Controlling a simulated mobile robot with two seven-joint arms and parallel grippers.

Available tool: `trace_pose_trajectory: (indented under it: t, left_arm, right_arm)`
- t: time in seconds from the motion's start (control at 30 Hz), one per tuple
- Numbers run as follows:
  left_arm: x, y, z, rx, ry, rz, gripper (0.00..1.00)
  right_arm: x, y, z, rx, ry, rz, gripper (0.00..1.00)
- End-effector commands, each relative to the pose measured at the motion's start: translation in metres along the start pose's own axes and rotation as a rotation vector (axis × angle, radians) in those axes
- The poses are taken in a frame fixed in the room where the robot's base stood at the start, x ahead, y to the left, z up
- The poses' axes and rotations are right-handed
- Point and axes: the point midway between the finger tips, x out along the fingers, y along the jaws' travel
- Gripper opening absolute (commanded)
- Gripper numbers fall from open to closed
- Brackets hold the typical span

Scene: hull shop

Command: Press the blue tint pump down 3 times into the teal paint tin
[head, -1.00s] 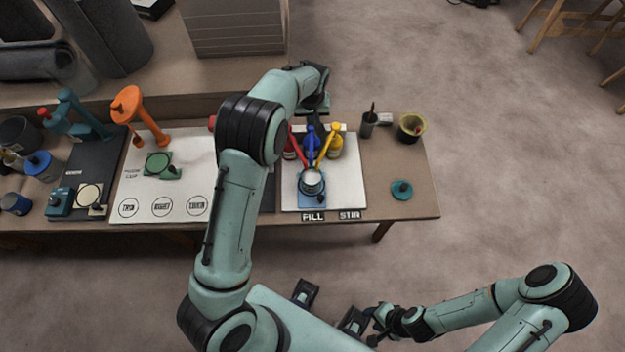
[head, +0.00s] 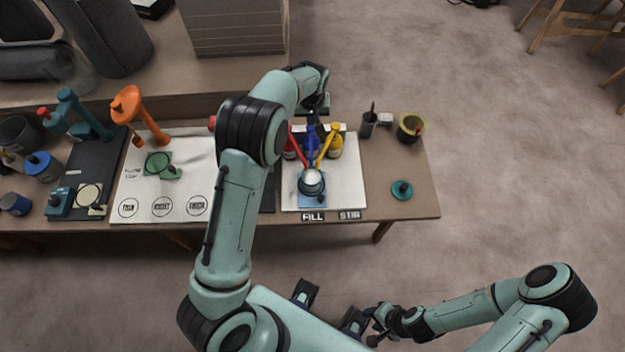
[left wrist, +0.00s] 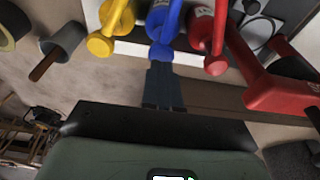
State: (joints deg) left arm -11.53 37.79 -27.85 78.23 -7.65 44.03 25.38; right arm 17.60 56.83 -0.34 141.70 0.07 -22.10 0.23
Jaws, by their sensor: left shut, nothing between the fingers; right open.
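The blue tint pump (head: 311,143) stands between a red and a yellow pump on a white board. The paint tin (head: 311,190), pale inside, stands in front on a blue square. My left gripper (head: 314,122) is shut and empty, hanging over the back of the blue pump and covering part of its top. In the left wrist view its closed fingertips (left wrist: 162,66) meet the rounded blue end (left wrist: 162,50) of the pump; I cannot tell whether they touch. My right gripper (head: 330,302) is open and empty, low in front of the table.
The yellow pump (head: 335,146) and red pump (head: 290,150) flank the blue one closely. A dark cup (head: 369,124), an olive pot (head: 410,128) and a teal lid (head: 402,189) are to the right. An orange stand (head: 128,104) is left.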

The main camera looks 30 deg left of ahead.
Motion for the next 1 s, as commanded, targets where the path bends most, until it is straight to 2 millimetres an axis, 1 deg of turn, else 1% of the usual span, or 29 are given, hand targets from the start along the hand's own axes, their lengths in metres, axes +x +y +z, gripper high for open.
trace_pose_trajectory:
  t: [0.73, 1.0]
  left_arm:
    - [0.028, 0.0, 0.006, 0.0, -0.002, -0.001, 0.0]
    - [0.026, 0.0, 0.006, 0.0, -0.003, -0.002, 0.0]
  right_arm:
    - [0.015, 0.006, 0.003, 0.002, -0.006, 0.002, 0.43]
    - [0.013, 0.005, 0.003, 0.002, -0.006, 0.002, 0.43]
